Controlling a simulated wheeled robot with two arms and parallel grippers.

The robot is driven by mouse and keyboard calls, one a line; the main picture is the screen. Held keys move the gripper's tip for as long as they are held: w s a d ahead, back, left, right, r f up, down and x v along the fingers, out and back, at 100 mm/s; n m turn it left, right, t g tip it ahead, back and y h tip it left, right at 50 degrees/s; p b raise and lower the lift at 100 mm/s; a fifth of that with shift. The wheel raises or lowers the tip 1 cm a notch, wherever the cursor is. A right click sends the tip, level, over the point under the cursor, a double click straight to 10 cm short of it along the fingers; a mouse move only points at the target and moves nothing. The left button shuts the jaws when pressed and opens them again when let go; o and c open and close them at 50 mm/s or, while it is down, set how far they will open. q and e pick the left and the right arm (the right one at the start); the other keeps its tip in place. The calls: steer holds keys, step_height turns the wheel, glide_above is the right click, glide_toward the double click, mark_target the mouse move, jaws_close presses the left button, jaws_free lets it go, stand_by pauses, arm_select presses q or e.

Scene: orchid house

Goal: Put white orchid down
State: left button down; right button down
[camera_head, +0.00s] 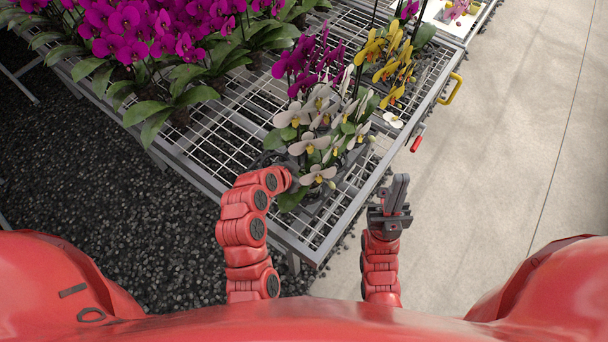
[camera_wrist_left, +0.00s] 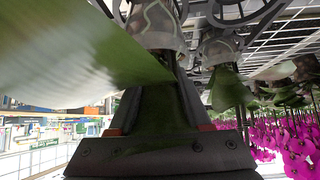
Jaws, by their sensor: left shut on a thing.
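The white orchid (camera_head: 311,145), with pale petals and yellow centres, is at the near end of the wire-mesh bench (camera_head: 325,232). My left gripper (camera_head: 284,174) reaches in at its lower left and is partly hidden by leaves and flowers. In the left wrist view, which looks upside down, the left gripper (camera_wrist_left: 168,85) is shut on the orchid beside a clear pot (camera_wrist_left: 158,28). A broad green leaf (camera_wrist_left: 70,55) covers much of that view. I cannot tell whether the pot touches the mesh. My right gripper (camera_head: 396,192) is empty beside the bench, its fingers together.
Yellow orchids (camera_head: 391,62) and a purple orchid (camera_head: 305,62) stand close behind the white one. Magenta orchids (camera_head: 140,28) fill the bench's far left. A yellow handle (camera_head: 451,88) and a red handle (camera_head: 418,138) stick out on the right edge. Mesh at the near corner is bare.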

arm_select(q)
step_height(320, 180, down, 2)
steer(key=shift+f+p, duration=0.1)
steer(key=shift+p, duration=0.3)
steer(key=shift+f, duration=0.2)
steer(key=shift+f, duration=0.1)
steer(key=shift+f, duration=0.15)
steer(key=shift+c, duration=1.8)
jaws_free()
